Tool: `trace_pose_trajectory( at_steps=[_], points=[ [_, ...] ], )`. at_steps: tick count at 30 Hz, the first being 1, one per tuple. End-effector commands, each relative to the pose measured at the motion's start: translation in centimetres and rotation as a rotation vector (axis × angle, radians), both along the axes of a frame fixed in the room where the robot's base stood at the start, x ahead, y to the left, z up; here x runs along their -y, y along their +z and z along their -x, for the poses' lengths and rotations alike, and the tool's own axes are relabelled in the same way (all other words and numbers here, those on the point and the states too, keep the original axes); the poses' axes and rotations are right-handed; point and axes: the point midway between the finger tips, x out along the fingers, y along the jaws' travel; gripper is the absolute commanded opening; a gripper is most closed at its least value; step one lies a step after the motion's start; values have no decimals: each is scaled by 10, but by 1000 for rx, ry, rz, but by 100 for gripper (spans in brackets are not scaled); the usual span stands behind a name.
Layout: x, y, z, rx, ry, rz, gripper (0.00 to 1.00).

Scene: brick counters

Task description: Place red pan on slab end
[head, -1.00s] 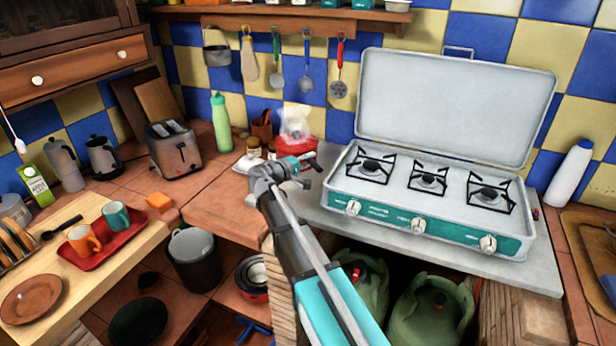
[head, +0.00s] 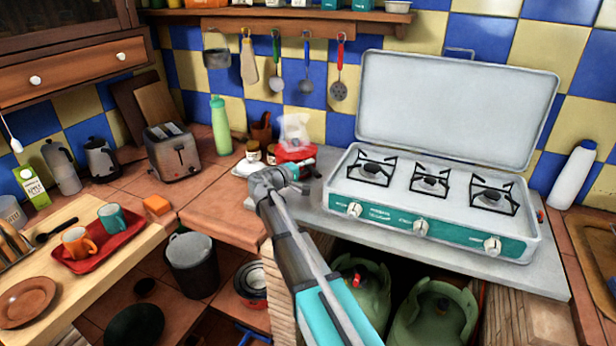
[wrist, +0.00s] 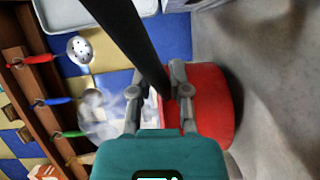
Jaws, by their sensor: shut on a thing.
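The red pan (head: 294,154) is at the left end of the grey stone slab (head: 326,214), behind my gripper (head: 306,178) in the head view. In the wrist view my gripper (wrist: 157,92) is shut on the pan's black handle (wrist: 128,40). The red body of the pan (wrist: 212,108) lies just right of the fingers there, beside the grey slab surface (wrist: 270,60). My wrist hides part of the pan in the head view. I cannot tell whether its base touches the slab.
A camping stove (head: 430,200) with its lid raised stands on the slab, close right of my gripper. Small jars (head: 253,150) and a cloudy whitish thing (head: 295,130) are near the pan. Utensils hang on the wall behind.

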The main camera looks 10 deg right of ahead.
Motion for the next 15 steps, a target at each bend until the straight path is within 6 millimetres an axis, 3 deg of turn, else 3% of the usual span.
trace_pose_trajectory(
  at_steps=[6, 15],
  points=[
    [0, -19, 1, 2, 0, 2, 0],
    [0, -22, 0, 2, 0, 1, 0]
  ],
)
